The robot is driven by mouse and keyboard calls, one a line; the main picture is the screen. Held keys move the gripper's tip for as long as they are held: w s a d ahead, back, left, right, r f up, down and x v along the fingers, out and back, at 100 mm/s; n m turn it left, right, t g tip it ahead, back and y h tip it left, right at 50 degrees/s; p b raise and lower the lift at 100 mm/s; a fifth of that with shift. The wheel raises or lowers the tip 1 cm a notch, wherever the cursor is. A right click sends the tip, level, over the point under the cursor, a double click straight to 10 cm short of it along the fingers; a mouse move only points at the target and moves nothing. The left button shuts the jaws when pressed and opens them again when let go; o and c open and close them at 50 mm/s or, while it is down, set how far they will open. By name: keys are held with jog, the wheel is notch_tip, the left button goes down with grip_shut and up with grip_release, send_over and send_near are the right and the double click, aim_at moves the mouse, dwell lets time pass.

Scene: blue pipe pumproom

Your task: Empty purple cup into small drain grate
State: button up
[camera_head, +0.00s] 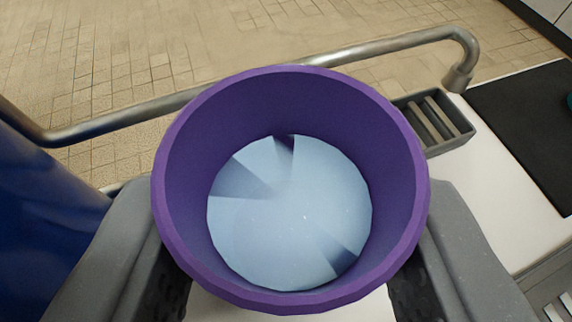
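The purple cup (300,90) is large in the middle of the view, seen from above with its mouth facing me. Pale bluish liquid (290,215) lies inside it, below the rim. My gripper (290,285) has one grey finger on each side of the cup and is shut on it. The cup looks about upright. A small grey drain grate (433,120) with slots shows just right of and beyond the cup, set at the edge of a white surface. The cup hides what lies directly beneath it.
A metal pipe (330,58) runs across behind the cup and bends down near the grate. A black mat (525,125) lies on the white surface (485,190) at right. Another slotted grate (555,295) is at lower right. A blue object (40,200) stands at left. Tiled floor lies beyond.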

jog(key=shift+w+d+r+m+g, duration=0.1)
jog(key=shift+d+r+m+g, duration=0.15)
jog(key=shift+d, duration=0.3)
jog(key=shift+d+m+g+p, duration=0.2)
jog(key=shift+g+p, duration=0.25)
jog(key=shift+p, duration=0.35)
jog(key=shift+w+d+r+m+g+y+p, duration=0.2)
jog(key=shift+m+g+y+p, duration=0.3)
jog(key=shift+p, duration=1.1)
jog(key=shift+w+d+r+m+g+y+p, duration=0.1)
jog(key=shift+w+m+g+y+p, duration=0.15)
jog(key=shift+g+p, duration=0.9)
jog(key=shift+t+p, duration=0.35)
jog(key=shift+p, duration=0.3)
jog(key=shift+w+d+f+y+p, duration=0.15)
jog(key=shift+y+p, duration=0.1)
jog(key=shift+p, duration=0.2)
jog(key=shift+w+d+m+g+y+p, duration=0.2)
jog(key=shift+w+d+g+y+p, duration=0.25)
jog(key=shift+p, duration=0.85)
jog(key=shift+w+d+m+g+y+p, duration=0.2)
jog(key=shift+w+g+p, duration=0.4)
jog(key=shift+p, duration=0.65)
jog(key=shift+d, duration=0.15)
jog(key=shift+w+d+g+p, duration=0.15)
jog(key=shift+g+p, duration=0.1)
jog(key=shift+p, duration=0.8)
